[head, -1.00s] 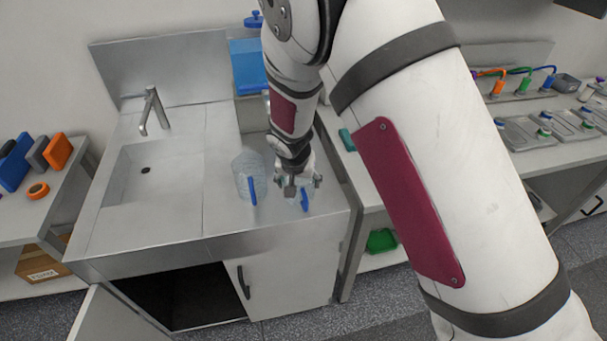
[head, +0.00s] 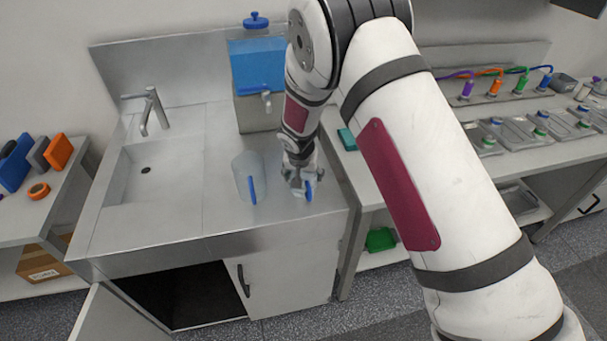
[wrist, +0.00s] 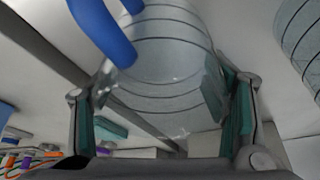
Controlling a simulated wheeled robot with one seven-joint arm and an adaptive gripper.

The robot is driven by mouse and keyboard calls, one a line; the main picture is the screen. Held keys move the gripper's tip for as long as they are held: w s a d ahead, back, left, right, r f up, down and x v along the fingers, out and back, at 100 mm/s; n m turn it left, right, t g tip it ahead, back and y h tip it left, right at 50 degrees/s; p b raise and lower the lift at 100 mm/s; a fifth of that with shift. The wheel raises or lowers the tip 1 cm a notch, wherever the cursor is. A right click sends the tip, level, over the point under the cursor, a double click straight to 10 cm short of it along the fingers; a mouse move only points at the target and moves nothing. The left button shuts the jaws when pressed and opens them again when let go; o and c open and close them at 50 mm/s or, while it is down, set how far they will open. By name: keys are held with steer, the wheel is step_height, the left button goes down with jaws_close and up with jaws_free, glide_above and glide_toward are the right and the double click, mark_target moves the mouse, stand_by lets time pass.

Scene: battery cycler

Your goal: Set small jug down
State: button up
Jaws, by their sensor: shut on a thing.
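The small jug (wrist: 170,62) is clear, with dark ring lines and a blue handle (wrist: 103,30). In the wrist view it sits between the teal pads of my gripper (wrist: 162,110), which is shut on it. In the head view my gripper (head: 302,180) is at the right end of the steel sink counter, mostly hiding the jug, whose blue handle (head: 308,191) shows. I cannot tell whether its base touches the counter. A larger clear jug (head: 241,172) with a blue handle stands upright just left of it.
A blue dispenser tank (head: 258,68) with a tap stands behind. The sink (head: 145,172) with its faucet (head: 152,110) is at the left. Bare counter lies in front of the jugs. An open cabinet is below. A bench with trays (head: 500,140) stands at the right.

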steer(key=o, duration=1.2)
steer(key=shift+f, duration=0.15)
